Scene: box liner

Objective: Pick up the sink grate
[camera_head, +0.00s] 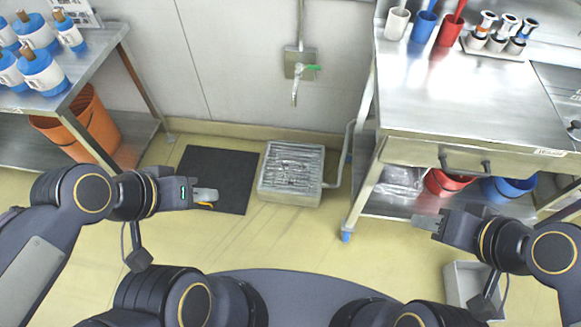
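The sink grate (294,163) is a grey metal slatted cover. It lies on top of a low square floor sink (290,197) by the back wall. My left gripper (207,197) is to the left of the sink, above the dark mat, and is apart from the grate. My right gripper (424,222) is to the right, in front of the steel table, also apart from the grate. Neither gripper appears to hold anything. The finger gaps are too small to make out.
A dark mat (222,165) lies left of the sink. A tap (296,92) hangs on the wall above it. A steel table (450,95) stands right, with a pipe beside its leg. A shelf with blue-and-white bottles (42,76) stands left. A grey bin (462,285) is lower right.

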